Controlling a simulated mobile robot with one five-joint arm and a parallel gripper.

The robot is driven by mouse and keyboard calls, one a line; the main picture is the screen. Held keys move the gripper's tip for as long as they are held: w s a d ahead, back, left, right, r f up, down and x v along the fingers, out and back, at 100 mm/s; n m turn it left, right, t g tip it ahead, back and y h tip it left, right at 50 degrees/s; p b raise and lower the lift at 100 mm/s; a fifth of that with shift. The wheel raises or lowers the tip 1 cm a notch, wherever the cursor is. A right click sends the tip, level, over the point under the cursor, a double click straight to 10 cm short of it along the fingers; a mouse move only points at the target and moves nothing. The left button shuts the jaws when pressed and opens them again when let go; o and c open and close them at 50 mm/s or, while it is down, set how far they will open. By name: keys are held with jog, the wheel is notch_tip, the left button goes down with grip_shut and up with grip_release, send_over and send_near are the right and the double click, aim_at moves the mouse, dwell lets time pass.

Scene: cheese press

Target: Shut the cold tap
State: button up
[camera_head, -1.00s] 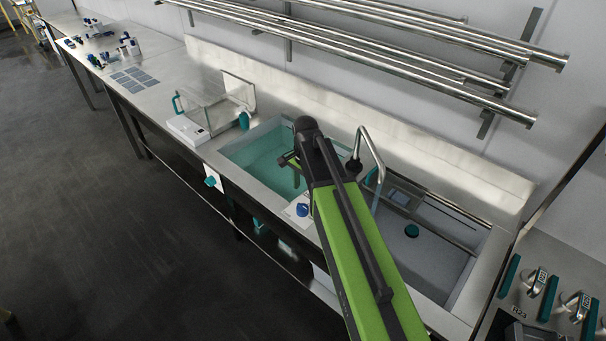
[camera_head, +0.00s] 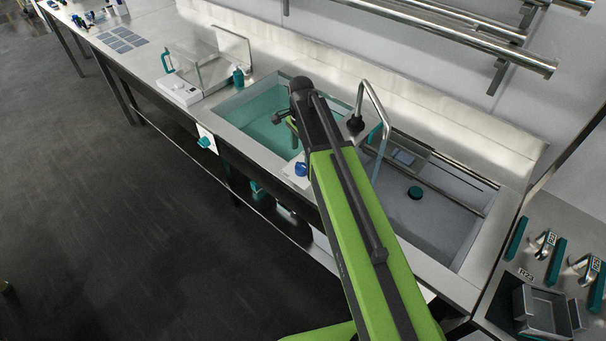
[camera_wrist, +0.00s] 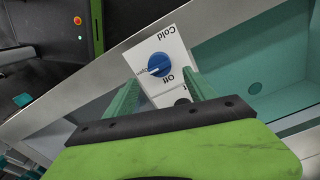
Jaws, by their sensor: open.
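The cold tap is a blue round knob (camera_wrist: 159,65) on a white panel (camera_wrist: 172,46) printed "Cold" and "Off". Its white mark points left in the wrist view, towards a small label that seems to read "Open", and away from "Off". The knob also shows in the head view (camera_head: 301,169), just left of my green arm. My gripper (camera_wrist: 163,78) is open, with its two teal fingers apart on either side of the panel's lower part. The knob appears just beyond the fingertips, between their lines; I cannot tell the height gap. A dark round part lower on the panel is partly covered by my gripper.
A sink basin with teal water (camera_head: 262,130) lies behind the panel. A bent metal spout (camera_head: 375,110) rises right of my arm. A second grey basin (camera_head: 425,225) lies further right. Metal rails (camera_head: 440,35) run along the wall above. The floor in front is clear.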

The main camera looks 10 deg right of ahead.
aim_at(301, 164)
notch_tip(301, 164, down, 8)
jog(key=b, duration=0.6)
jog(key=shift+r, duration=0.35)
